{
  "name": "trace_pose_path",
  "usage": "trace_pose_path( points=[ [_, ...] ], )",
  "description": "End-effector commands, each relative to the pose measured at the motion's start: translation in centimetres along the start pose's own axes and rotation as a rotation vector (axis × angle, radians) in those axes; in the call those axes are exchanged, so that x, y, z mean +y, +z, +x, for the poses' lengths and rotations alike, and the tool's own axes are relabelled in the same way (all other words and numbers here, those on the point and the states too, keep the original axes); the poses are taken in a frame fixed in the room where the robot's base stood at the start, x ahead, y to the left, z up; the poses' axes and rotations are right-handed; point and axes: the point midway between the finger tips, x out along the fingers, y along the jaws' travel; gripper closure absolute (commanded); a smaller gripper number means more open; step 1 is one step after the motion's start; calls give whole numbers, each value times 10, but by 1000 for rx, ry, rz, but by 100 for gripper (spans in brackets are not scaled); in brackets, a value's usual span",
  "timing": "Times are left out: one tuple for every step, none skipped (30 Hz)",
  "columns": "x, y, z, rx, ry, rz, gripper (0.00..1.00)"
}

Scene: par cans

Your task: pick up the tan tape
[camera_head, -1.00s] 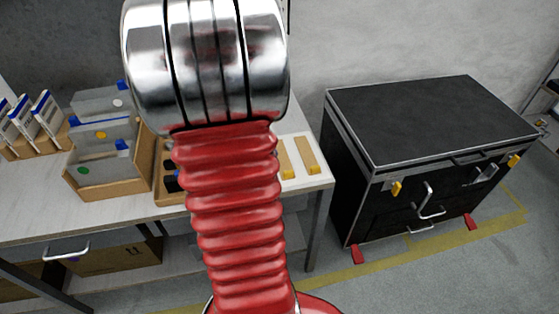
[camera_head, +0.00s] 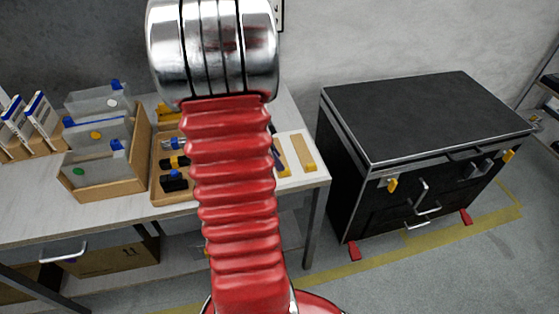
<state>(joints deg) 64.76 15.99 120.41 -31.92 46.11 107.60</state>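I cannot make out a tan tape for certain in the head view. My own red bellows arm and its silver joint fill the middle and hide part of the table behind them. My gripper is not in view, so I cannot see whether it is open or holds anything.
The white table (camera_head: 100,213) bears a wooden box of clear bags (camera_head: 103,188), a wooden tray of connectors (camera_head: 157,186) and a pale board with tan strips (camera_head: 303,153). White and blue boxes (camera_head: 42,113) stand left. A black cabinet (camera_head: 425,115) stands right, with floor between.

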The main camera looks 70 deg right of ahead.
Motion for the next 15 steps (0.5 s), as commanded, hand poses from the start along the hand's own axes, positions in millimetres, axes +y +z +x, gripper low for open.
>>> trace_pose_path(
  points=[
    [0, 0, 0, 0, 0, 0, 66],
    [0, 0, 0, 0, 0, 0, 66],
    [0, 0, 0, 0, 0, 0, 66],
    [0, 0, 0, 0, 0, 0, 66],
    [0, 0, 0, 0, 0, 0, 66],
    [0, 0, 0, 0, 0, 0, 66],
    [0, 0, 0, 0, 0, 0, 66],
    [0, 0, 1, 0, 0, 0, 66],
    [0, 0, 3, 0, 1, 0, 66],
    [1, 0, 5, 1, 2, 0, 66],
    [1, 0, 8, 1, 2, 0, 66],
    [2, -1, 12, 0, 1, 0, 66],
    [2, -1, 15, 0, 2, 1, 66],
    [3, -1, 19, 0, 3, 0, 66],
    [3, -1, 25, 0, 3, -1, 66]
  ],
)
